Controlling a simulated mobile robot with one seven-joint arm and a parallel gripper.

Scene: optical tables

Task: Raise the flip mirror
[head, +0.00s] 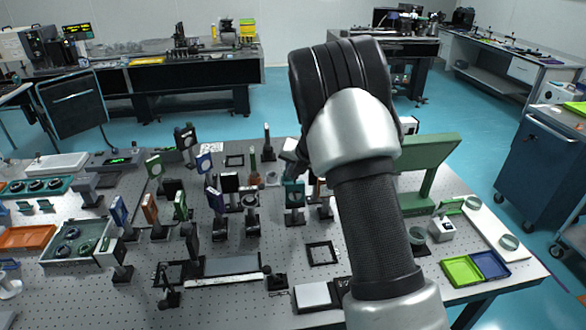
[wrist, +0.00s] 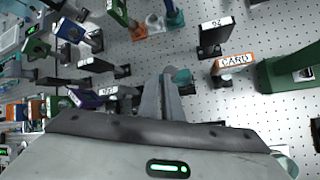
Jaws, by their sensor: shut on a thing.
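My gripper (wrist: 167,82) points away from the wrist camera, its narrow fingers close together at the middle of the wrist view. It is shut on a small part that I take to be the flip mirror (wrist: 183,76), a teal piece showing at the fingertips. The fingers hide most of it, so its tilt cannot be told. In the head view my gripper (head: 291,160) reaches down behind the forearm among the mounts, and its tips are largely hidden. A teal mount (head: 294,194) on a black base stands just below it there.
Several posted optics crowd the perforated table (head: 215,312). A card holder (wrist: 233,63) and a green screen (head: 425,155) stand to the right of the gripper. A black square frame (head: 322,253) lies in front. Yellow-green (head: 461,271) and blue (head: 490,265) trays lie near the right edge.

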